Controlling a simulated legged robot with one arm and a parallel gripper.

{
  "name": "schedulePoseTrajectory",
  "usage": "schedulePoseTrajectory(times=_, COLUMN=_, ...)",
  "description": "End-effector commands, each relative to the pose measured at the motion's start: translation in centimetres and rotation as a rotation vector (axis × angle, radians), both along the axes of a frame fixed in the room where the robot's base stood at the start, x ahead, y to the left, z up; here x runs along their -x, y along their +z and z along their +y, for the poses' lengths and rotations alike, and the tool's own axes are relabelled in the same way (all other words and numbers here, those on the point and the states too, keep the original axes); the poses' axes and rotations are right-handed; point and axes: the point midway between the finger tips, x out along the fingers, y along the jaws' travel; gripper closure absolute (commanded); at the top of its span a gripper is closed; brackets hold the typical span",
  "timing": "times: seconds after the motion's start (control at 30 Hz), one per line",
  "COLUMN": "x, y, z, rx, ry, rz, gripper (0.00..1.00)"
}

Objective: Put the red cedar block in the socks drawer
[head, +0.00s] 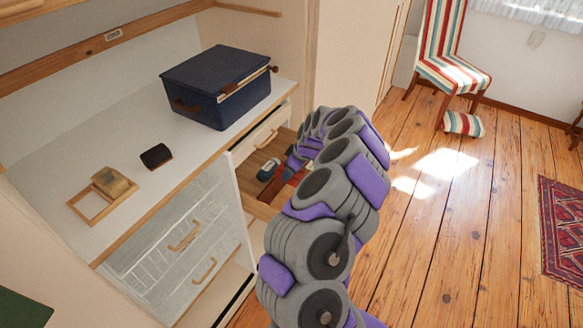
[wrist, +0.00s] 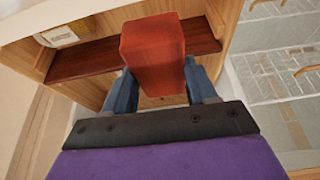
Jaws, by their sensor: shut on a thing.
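The red cedar block (wrist: 152,50) is between the fingers of my gripper (wrist: 160,86) in the wrist view. The gripper is shut on it, and the block covers part of the view behind. An open wooden drawer (head: 258,208) stands out from the dresser in the head view, with my arm reaching over it. Its wooden wall (wrist: 226,14) and a dark red-brown strip (wrist: 88,60) show behind the block in the wrist view. No label is readable on this drawer. My arm hides much of its inside in the head view.
A dark blue box (head: 215,88), a dark brush-like item (head: 156,156) and a small wooden frame (head: 88,207) stand on the white dresser top (head: 150,195). A small dark item (head: 267,170) lies in the drawer.

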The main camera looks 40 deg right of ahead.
Motion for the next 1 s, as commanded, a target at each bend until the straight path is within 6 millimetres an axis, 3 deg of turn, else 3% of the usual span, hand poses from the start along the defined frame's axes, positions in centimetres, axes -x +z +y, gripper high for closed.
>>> schedulePoseTrajectory(times=1.0, x=0.0, y=-4.6, z=0.0, rx=-0.001, ry=0.0, rz=0.001, gripper=0.81)
